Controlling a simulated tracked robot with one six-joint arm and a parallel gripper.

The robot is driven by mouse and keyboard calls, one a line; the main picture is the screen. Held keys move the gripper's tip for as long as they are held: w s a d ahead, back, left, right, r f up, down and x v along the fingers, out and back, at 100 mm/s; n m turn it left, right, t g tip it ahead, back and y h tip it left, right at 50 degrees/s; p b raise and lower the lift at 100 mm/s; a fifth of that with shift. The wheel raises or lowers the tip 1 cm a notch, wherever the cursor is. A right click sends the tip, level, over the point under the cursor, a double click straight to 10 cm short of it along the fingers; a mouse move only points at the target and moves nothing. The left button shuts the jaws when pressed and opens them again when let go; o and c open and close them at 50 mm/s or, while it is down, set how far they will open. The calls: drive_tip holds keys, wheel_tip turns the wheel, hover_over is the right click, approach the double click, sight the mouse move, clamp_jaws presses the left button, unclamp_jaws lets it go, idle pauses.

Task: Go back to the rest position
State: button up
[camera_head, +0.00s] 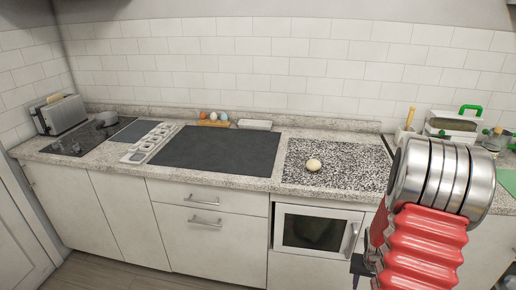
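My arm, with red ribbed sleeves and shiny metal rings, fills the lower right of the head view. It stands in front of the counter's right part and hides some of it. A small dark part shows at the arm's lower left edge, and I cannot tell if it belongs to my gripper. No fingertips can be made out, and nothing is seen held.
The counter (240,183) carries a dark mat (218,149), a speckled mat (345,165) with a pale round ball (313,165), a grey tray (152,142) and a toaster-like box (62,114). A green-handled container (454,127) stands at the right. Floor (110,275) shows at lower left.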

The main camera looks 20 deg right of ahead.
drive_tip(key=s+a+r+n+t, duration=0.1)
drive_tip(key=a+r+n, duration=0.1)
drive_tip(key=a+r, duration=0.9)
drive_tip(key=s+a+r+n+t+y, duration=0.1)
drive_tip(key=a+r+n+t, duration=0.1)
drive_tip(key=a+r, duration=0.8)
drive_tip(key=s+a+r+n+t+y, duration=0.1)
drive_tip(key=a+r+n, duration=0.3)
drive_tip(key=a+r, duration=0.7)
drive_tip(key=a+t, duration=0.1)
drive_tip(key=a, duration=0.3)
drive_tip(key=shift+s+a+r, duration=0.35)
drive_tip(key=shift+s+a, duration=0.05)
drive_tip(key=shift+d, duration=0.1)
